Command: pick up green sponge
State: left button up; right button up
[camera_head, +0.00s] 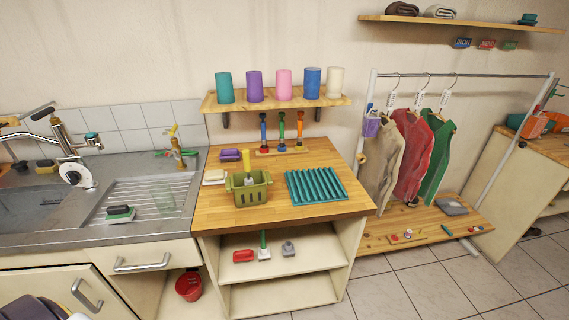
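A small sponge-like block with green and dark layers (120,214) lies on the ribbed steel draining board (150,195), right of the sink basin. It is the closest match to a green sponge that I see. A yellow and dark sponge (47,166) lies at the back rim of the sink.
A tap (68,150) rises behind the sink. The wooden counter (325,155) to the right holds a green basket (249,187) and a teal ribbed rack (315,186). A red bucket (189,286) stands below. The draining board's front is clear.

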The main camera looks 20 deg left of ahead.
aim_at(121, 213)
jog(key=u, duration=2.15)
